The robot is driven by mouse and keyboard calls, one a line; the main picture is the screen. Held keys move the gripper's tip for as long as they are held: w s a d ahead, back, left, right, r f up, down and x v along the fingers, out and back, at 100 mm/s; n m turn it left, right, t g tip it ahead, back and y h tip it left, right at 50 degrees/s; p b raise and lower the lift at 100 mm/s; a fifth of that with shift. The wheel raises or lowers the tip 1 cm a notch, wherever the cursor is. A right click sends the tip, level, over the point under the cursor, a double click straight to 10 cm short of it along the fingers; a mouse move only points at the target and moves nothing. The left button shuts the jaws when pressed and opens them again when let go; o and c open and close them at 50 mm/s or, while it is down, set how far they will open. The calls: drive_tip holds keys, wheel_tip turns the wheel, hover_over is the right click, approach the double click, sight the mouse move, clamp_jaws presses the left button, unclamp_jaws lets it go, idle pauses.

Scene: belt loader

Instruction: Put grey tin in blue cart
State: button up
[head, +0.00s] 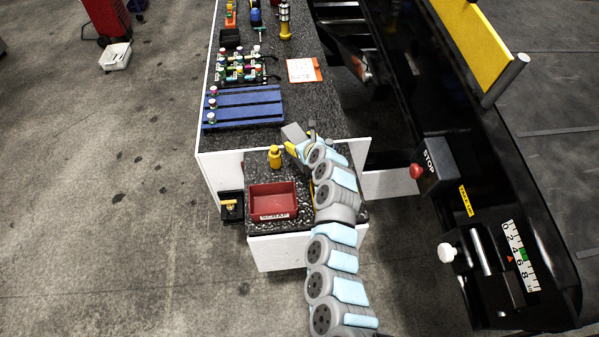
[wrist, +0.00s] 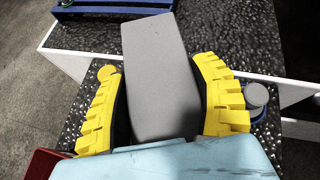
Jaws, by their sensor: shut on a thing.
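The grey tin (wrist: 160,75) is a plain grey block-like body held between the two yellow fingers of my gripper (wrist: 163,95) in the wrist view. In the head view my gripper (head: 297,148) is above the speckled counter, with the grey tin (head: 293,132) at its tip beside a yellow bottle (head: 275,158). The fingers press on the tin's two sides.
A red tray marked SCRAP (head: 272,201) stands on the lower counter. A blue ribbed rack (head: 243,107) and a tray of colourful small parts (head: 238,66) lie farther back. A stop button (head: 417,171) is on the right.

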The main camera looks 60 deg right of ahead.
drive_tip(key=shift+f+b, duration=0.5)
drive_tip(key=shift+f, duration=3.2)
drive_tip(key=o, duration=1.3)
drive_tip(key=shift+c, duration=0.2)
drive_tip(key=shift+r, duration=0.1)
drive_tip(key=shift+s+a+r, duration=0.1)
drive_tip(key=shift+s+r, duration=0.05)
drive_tip(key=shift+r, duration=0.05)
drive_tip(key=shift+p+v, duration=0.35)
drive_tip(key=shift+v, duration=5.35)
